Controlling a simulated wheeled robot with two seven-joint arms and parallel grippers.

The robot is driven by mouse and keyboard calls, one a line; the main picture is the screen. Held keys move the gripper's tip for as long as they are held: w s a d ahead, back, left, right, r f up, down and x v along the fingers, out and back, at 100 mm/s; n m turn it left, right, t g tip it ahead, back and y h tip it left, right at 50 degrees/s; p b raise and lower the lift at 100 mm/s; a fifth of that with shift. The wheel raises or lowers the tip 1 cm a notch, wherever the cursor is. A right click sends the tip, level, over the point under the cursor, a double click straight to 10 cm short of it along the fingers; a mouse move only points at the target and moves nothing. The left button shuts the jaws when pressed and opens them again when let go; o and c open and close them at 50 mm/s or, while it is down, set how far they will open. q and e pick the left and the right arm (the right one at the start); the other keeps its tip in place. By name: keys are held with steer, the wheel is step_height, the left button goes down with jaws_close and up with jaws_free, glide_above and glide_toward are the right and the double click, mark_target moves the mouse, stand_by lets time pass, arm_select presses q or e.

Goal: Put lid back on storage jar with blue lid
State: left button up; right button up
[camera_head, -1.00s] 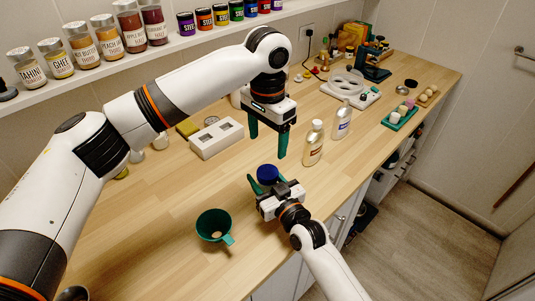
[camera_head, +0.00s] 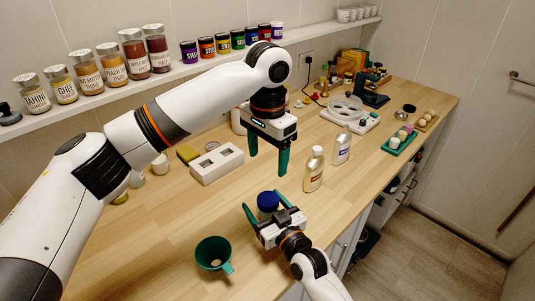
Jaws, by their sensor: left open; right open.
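A small round thing with a blue lid (camera_head: 268,199) stands on the wooden counter. Whether a jar body is under it is hard to tell, since my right gripper hides its lower part. My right gripper (camera_head: 266,207) is open, with its green fingers on either side of the blue-lidded thing; contact cannot be made out. My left gripper (camera_head: 268,158) is open and empty, its fingers pointing down, above and behind the blue-lidded thing in the picture. I see no separate loose blue lid on the counter.
A green funnel (camera_head: 213,252) lies at front left. Two bottles (camera_head: 314,169) (camera_head: 342,146) stand right of my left gripper. A white box (camera_head: 216,164) is behind it to the left. A shelf of jars (camera_head: 110,66) runs along the wall. The counter between funnel and box is clear.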

steer(key=b+v, duration=0.1)
steer(key=v, duration=1)
steer(key=shift+f, duration=0.1)
steer(key=shift+s+d+b, duration=0.2)
steer(key=shift+s+b, duration=0.1)
steer(key=shift+s, duration=0.1)
